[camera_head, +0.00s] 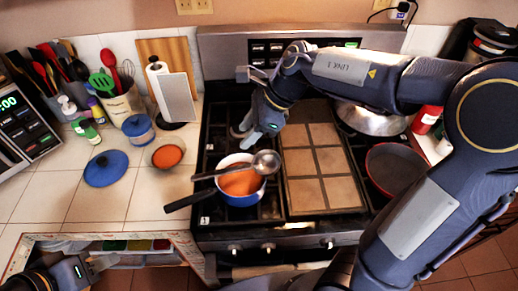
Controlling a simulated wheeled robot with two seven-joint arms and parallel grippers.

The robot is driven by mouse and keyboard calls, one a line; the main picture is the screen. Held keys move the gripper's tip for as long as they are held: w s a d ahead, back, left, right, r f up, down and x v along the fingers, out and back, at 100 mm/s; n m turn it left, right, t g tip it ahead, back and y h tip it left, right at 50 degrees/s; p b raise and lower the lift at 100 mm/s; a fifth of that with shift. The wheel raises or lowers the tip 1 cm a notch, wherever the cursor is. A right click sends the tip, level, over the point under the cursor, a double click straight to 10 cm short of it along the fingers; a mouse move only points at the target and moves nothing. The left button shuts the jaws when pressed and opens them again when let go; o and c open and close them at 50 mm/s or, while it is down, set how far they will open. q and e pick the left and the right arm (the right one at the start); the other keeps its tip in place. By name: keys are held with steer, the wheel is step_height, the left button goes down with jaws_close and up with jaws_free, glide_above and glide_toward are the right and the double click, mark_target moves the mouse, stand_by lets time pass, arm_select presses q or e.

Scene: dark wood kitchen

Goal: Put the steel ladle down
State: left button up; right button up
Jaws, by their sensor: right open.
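The steel ladle (266,163) lies across the top of a blue pot (240,199) on the stove. Its bowl is at the pot's right rim and its dark handle points left. Orange soup fills the pot, and the pot's black handle sticks out to the lower left. My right gripper (242,135) is open and empty, just above and behind the pot, apart from the ladle in the picture. My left gripper (103,264) is low at the bottom left, by the counter's front edge. Its finger opening cannot be made out.
A bowl of orange soup (167,156) and a blue lid (105,169) sit on the tiled counter, whose front part is clear. A tiled griddle (318,195) is right of the pot. A dark pan (397,170) and a steel lid (372,122) are further right.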

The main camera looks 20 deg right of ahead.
steer(key=w+r+m+t+y, duration=0.35)
steer(key=r+m+t, duration=0.45)
steer(key=r+m, duration=0.3)
steer(key=d+r+m+t+h, duration=0.3)
steer(key=d+m+t+h, duration=0.2)
steer(key=d+m, duration=0.65)
steer(key=s+d+f+m+g+h, duration=0.1)
steer(key=s+d+f+m+h, duration=0.35)
steer(key=m, duration=1.05)
steer(key=s+a+f+m+g+y+b, duration=0.1)
steer(key=s+a+f+m+g+y, duration=0.1)
steer(key=s+a+f+m+g, duration=0.2)
steer(key=s+a+f+m+g+y+b, duration=0.1)
steer(key=s+a+f+m+g, duration=0.3)
steer(key=s+f+m, duration=0.7)
steer(key=s+a+b, duration=0.1)
steer(key=s, duration=0.2)
steer(key=shift+s+a+y, duration=0.25)
steer(key=shift+s+y, duration=0.05)
steer(key=shift+y, duration=0.1)
